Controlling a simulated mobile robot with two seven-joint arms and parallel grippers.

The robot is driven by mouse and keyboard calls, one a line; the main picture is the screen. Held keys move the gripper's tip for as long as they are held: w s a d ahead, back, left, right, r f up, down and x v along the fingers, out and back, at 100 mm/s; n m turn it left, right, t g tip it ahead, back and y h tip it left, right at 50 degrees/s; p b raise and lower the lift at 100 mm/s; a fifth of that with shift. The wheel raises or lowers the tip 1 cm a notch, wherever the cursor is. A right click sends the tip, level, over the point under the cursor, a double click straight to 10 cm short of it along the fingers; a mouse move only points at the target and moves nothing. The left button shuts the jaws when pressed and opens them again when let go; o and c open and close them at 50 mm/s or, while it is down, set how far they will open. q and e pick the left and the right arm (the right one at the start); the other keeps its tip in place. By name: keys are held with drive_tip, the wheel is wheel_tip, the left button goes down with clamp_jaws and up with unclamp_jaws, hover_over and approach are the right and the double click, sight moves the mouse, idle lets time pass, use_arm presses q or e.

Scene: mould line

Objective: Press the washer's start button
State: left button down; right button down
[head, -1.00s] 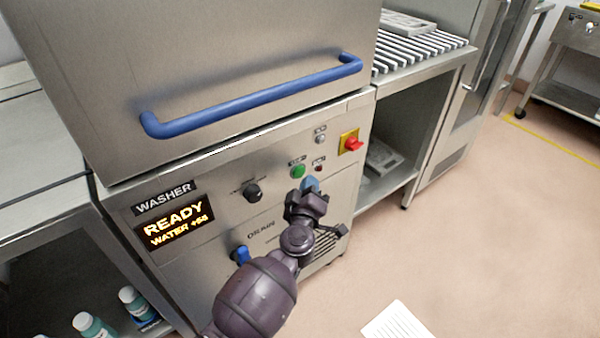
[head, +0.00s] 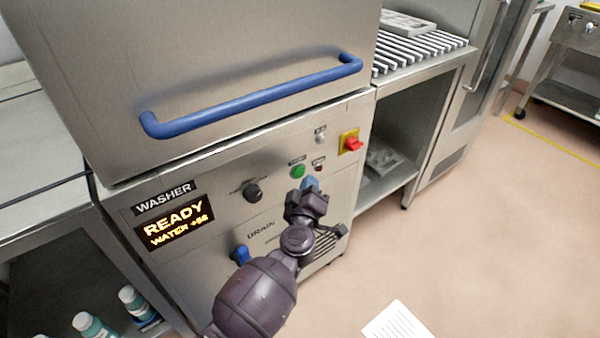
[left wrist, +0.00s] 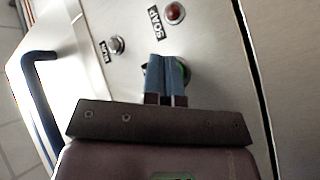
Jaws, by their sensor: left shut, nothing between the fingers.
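The washer (head: 230,235) is a steel machine with a front panel. Its display (head: 175,221) reads READY with a water line below. The green button (head: 298,171) sits on the panel, with a small red lamp (head: 318,168) to its right. My left gripper (head: 309,184) is shut and empty, its blue fingertips just below the green button in the head view. In the left wrist view the fingers (left wrist: 165,75) cover most of the green button (left wrist: 186,72); I cannot tell whether they touch it. My right gripper is not in view.
A blue handle bar (head: 255,97) crosses the washer's hood. A red switch on a yellow plate (head: 350,143) is right of the button. A black knob (head: 253,193) and blue lever (head: 240,255) are on the panel. A slatted table (head: 420,50) stands at right.

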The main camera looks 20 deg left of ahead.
use_arm(q)
drive_tip(key=shift+w+a+r, duration=0.1)
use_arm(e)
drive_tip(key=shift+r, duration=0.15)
use_arm(q)
drive_tip(key=shift+w+a, duration=0.2)
drive_tip(key=shift+a, duration=0.05)
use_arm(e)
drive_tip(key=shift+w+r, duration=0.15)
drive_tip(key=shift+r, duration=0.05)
use_arm(q)
drive_tip(key=shift+w+a+p, duration=0.25)
drive_tip(key=shift+a+p, duration=0.05)
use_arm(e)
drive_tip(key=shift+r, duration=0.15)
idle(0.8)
use_arm(q)
drive_tip(key=shift+s+d, duration=0.1)
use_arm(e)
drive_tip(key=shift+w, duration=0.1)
use_arm(q)
drive_tip(key=shift+s+d, duration=0.45)
drive_tip(key=shift+d, duration=0.1)
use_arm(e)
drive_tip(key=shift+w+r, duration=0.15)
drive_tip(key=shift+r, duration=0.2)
